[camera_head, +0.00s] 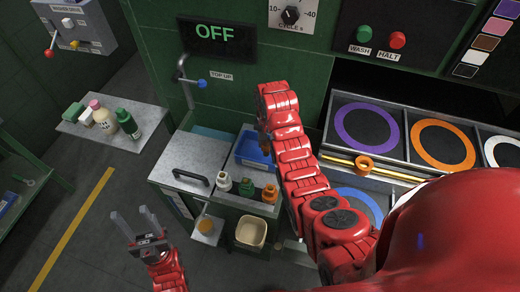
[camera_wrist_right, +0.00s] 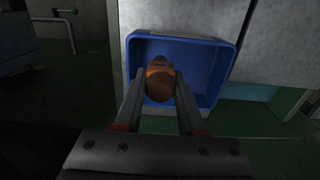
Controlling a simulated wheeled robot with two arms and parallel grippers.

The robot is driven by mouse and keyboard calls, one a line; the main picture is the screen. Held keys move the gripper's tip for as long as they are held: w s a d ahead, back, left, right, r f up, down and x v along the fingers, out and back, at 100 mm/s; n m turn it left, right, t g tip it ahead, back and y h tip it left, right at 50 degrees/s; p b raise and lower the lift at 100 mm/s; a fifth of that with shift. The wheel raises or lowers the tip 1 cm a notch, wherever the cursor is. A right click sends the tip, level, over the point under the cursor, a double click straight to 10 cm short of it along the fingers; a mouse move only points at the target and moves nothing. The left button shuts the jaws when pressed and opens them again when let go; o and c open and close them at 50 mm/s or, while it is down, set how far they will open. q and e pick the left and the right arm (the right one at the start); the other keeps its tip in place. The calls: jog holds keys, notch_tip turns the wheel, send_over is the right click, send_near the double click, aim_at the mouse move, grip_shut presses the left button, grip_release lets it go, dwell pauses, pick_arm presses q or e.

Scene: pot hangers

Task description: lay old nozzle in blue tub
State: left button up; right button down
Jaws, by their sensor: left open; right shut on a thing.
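The old nozzle (camera_wrist_right: 158,84) is a brown-orange rounded piece. In the right wrist view my right gripper (camera_wrist_right: 160,76) is shut on it, one finger on each side. The nozzle shows against the inside of the blue tub (camera_wrist_right: 218,58); whether it touches the tub floor I cannot tell. In the head view the blue tub (camera_head: 252,151) is partly covered by my right arm, and the nozzle is hidden there. My left gripper (camera_head: 132,213) is open and empty, over the floor at the lower left.
A cream bin (camera_head: 250,232) is below. A side table (camera_head: 110,125) holds several bottles. Ringed trays (camera_head: 405,115) are right.

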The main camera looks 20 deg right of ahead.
aim_at(260, 154)
jog(key=shift+w+a+f+p, duration=0.3)
jog(key=shift+w+f+p, duration=0.1)
jog(key=shift+w+f, duration=0.6)
jog(key=shift+w+a+f+p, duration=0.25)
jog(key=shift+w+f+p, duration=0.15)
jog(key=shift+w+f, duration=0.55)
jog(key=shift+r, duration=0.15)
jog(key=shift+w+f+b, duration=0.1)
jog(key=shift+f+b, duration=0.55)
jog(key=c, duration=0.5)
grip_release()
jog(key=shift+r, duration=0.15)
